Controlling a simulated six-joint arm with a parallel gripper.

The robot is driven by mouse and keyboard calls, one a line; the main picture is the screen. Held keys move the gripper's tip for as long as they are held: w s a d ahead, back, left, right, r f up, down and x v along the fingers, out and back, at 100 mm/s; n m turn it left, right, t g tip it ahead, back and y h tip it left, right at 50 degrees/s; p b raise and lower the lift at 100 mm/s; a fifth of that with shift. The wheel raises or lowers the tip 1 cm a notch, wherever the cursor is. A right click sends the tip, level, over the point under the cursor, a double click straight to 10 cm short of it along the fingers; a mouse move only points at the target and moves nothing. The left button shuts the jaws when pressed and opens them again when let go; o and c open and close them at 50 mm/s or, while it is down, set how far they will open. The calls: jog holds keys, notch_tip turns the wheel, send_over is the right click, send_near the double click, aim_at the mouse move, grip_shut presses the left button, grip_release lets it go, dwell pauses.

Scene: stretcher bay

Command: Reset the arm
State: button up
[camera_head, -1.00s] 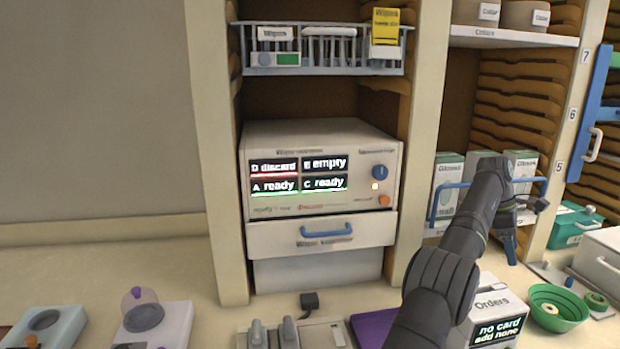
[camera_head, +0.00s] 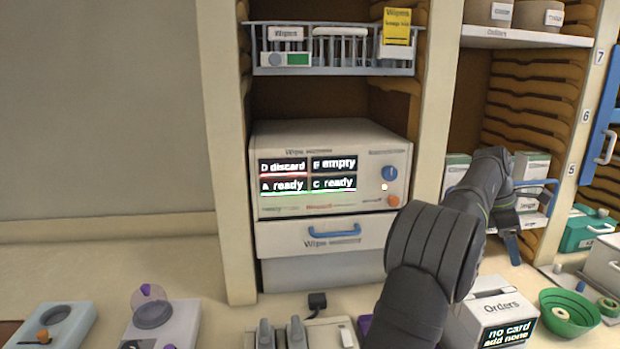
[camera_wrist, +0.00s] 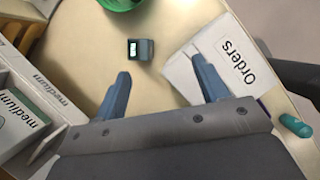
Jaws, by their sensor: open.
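My gripper (camera_wrist: 163,86) is open in the wrist view, its two blue-grey fingers spread with nothing between them. It points down over the cream counter (camera_wrist: 165,88). In the head view my dark arm reaches up from the bottom, and my gripper (camera_head: 511,246) hangs at the right in front of the glove-box shelf. Its fingertips are partly hidden there. The white Orders box (camera_head: 497,312) stands just below and left of it; the box also shows beside the right finger in the wrist view (camera_wrist: 222,58).
A small dark device (camera_wrist: 140,50) sits beyond the fingers. Boxes marked medium (camera_wrist: 45,95) stand close on the left. A green bowl (camera_head: 570,312) is at right. A warmer unit (camera_head: 330,165) with a drawer is behind my arm. Testers (camera_head: 48,325) stand at left.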

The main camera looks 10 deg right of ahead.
jog(key=shift+n, duration=0.6)
jog(key=a, duration=0.1)
jog(key=s+a, duration=0.2)
jog(key=a, duration=0.1)
jog(key=shift+r, duration=0.35)
jog(key=shift+s+a+n+t, duration=0.3)
jog(key=shift+s+a, duration=0.15)
jog(key=shift+a, duration=0.35)
jog(key=shift+f, duration=0.1)
jog(key=w+d+f+m, duration=0.1)
jog(key=w+d, duration=0.1)
jog(key=d, duration=0.2)
jog(key=w+d+f+m+g, duration=0.1)
jog(key=w+d+m, duration=0.1)
jog(key=d, duration=0.3)
jog(key=shift+w+d, duration=0.3)
jog(key=shift+a, duration=0.1)
